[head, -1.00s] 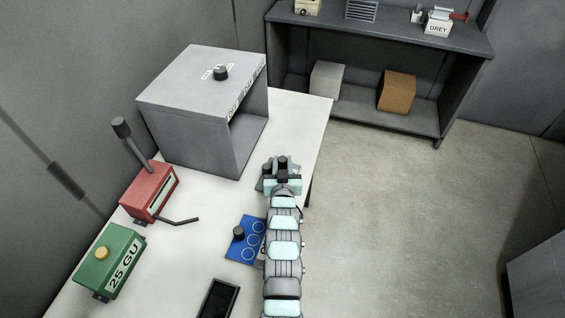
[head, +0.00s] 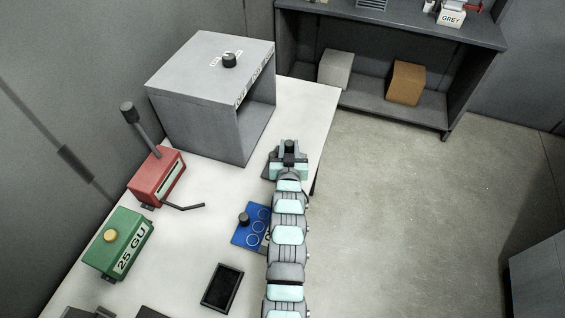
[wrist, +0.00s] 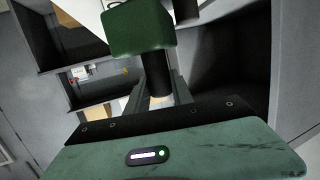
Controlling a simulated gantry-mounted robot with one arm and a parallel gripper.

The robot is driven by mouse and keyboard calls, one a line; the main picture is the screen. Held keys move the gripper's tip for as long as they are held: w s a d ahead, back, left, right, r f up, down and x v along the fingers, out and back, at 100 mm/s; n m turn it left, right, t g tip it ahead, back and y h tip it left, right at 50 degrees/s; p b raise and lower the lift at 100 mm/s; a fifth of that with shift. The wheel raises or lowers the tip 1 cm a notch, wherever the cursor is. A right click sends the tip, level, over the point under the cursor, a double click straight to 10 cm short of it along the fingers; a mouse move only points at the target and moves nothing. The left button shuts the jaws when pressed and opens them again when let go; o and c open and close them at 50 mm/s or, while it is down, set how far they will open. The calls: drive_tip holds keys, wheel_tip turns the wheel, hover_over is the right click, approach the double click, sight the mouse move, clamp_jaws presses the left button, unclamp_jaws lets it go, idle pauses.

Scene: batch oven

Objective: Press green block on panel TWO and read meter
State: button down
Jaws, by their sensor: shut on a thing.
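In the wrist view a green block (wrist: 140,30) with a black round handle (wrist: 157,82) sits at the end of my gripper (wrist: 160,98), which is shut on the handle. In the head view my gripper (head: 289,158) is over the table's right edge, just right of the grey open-fronted box (head: 192,113). The held block cannot be made out there. I cannot read which panel is TWO.
A green box marked 25 GU (head: 104,256) with a yellow knob stands at the front left of the white table (head: 185,232). A blue plate with circles (head: 240,238) and a black tray (head: 236,287) lie near my arm. Behind is a dark shelf (head: 400,31); open floor lies right.

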drive_tip(key=shift+r+p, duration=0.75)
drive_tip(key=shift+r, duration=2.1)
